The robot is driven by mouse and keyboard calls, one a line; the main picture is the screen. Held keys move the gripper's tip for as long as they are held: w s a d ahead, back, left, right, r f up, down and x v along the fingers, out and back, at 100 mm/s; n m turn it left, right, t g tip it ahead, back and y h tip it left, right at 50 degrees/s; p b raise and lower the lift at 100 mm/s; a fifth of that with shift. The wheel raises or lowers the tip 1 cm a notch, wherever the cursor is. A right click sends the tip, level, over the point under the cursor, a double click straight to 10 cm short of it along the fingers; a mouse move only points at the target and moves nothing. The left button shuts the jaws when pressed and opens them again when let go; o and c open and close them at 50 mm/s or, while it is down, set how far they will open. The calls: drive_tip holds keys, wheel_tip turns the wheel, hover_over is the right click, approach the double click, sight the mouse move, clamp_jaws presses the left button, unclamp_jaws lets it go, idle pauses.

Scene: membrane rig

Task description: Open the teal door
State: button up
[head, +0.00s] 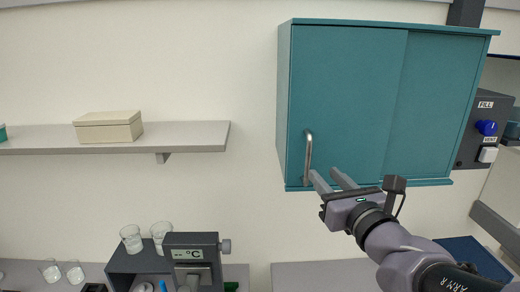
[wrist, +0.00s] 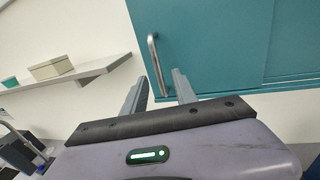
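The teal door (head: 350,90) is the left front panel of a teal wall cabinet and looks closed. A metal bar handle (head: 308,155) stands upright near its lower left edge. My gripper (head: 323,172) is open and empty, just below and right of the handle in the head view. In the wrist view, the handle (wrist: 153,50) rises ahead of my gripper (wrist: 160,76), its lower end showing between the two spread fingers. I cannot tell how far the fingertips are from it in depth. The door (wrist: 200,50) fills the upper right there.
The cabinet's right panel (head: 440,105) adjoins the door. A grey shelf (head: 190,138) with a cream box (head: 108,127) is on the left wall. A dark control box (head: 484,130) with a blue knob is at right. Glasses and a dark instrument (head: 190,243) stand below left.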

sight(309, 161)
drive_tip(key=w, duration=0.3)
drive_tip(key=w+a, duration=0.1)
drive_tip(key=w, duration=0.2)
drive_tip(key=w+a+p, duration=0.1)
drive_tip(key=w, duration=0.2)
drive_tip(key=shift+a, duration=0.1)
drive_tip(key=shift+s+r, duration=0.1)
drive_tip(key=shift+c, duration=0.2)
clamp_jaws()
idle(0.7)
